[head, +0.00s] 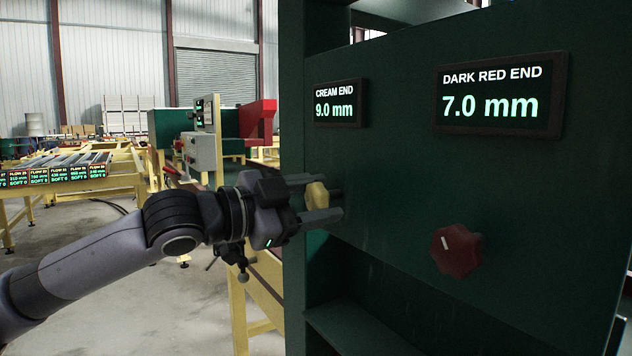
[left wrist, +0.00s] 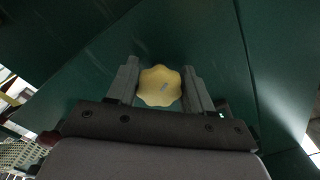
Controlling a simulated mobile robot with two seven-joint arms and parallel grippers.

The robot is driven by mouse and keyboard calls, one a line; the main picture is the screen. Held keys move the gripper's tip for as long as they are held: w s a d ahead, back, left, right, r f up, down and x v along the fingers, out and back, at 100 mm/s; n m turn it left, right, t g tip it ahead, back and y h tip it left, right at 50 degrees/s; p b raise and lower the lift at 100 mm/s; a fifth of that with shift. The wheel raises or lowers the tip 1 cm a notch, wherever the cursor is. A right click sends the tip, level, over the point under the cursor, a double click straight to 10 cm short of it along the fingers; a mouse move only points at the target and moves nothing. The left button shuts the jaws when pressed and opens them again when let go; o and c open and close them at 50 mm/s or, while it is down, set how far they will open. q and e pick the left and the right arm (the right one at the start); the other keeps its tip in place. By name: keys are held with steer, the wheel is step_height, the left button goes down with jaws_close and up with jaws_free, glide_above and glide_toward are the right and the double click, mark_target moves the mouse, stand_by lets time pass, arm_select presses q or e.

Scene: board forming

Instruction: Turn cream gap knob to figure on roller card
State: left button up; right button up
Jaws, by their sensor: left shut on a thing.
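The cream gap knob (head: 317,195) is a lobed knob on the dark green machine panel (head: 400,190). My left gripper (head: 322,198) comes in from the left, with one finger above and one below the knob in the head view. In the left wrist view the cream knob (left wrist: 159,86) sits between the two fingers (left wrist: 160,88), which are shut on it. The cream end display (head: 340,103) above it reads 9.0 mm. My right gripper is not in view.
A dark red knob (head: 456,250) is on the same panel to the right, under the dark red end display (head: 500,93) reading 7.0 mm. A yellow roller conveyor (head: 60,172) with several small displays stands at the left. Open floor lies between.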

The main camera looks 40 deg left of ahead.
arm_select(q)
steer(key=shift+r+m+p, duration=0.15)
steer(key=shift+m+p, duration=0.2)
steer(key=shift+m, duration=0.15)
steer(key=m+p, duration=0.3)
steer(key=m, duration=0.1)
steer(key=shift+m+p, duration=0.8)
steer(key=shift+m, duration=0.4)
steer(key=o, duration=1)
steer(key=shift+a, duration=0.1)
